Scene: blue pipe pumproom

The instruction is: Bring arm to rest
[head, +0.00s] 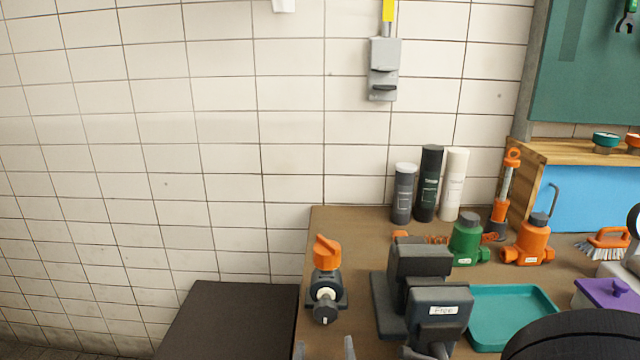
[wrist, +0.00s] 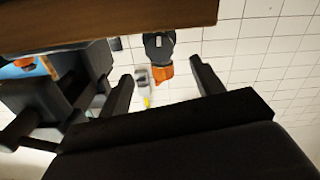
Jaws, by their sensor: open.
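My gripper (head: 325,349) shows only as two grey fingertips at the bottom edge of the head view, in front of the workbench's left end. In the wrist view, my gripper (wrist: 160,69) has its two dark fingers spread wide apart with nothing held between them. That view is upside down. A dark valve with an orange handle (head: 327,253) stands upright on the bench, beyond the fingertips and apart from them. It also shows beyond the finger gap in the wrist view (wrist: 158,46). Most of my arm is hidden.
A teal tray (head: 512,300), green pump (head: 468,238) and orange pump (head: 533,238) sit farther right. Several canisters (head: 428,183) stand by the wall. A dark low surface (head: 230,315) lies left of the bench (head: 340,218).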

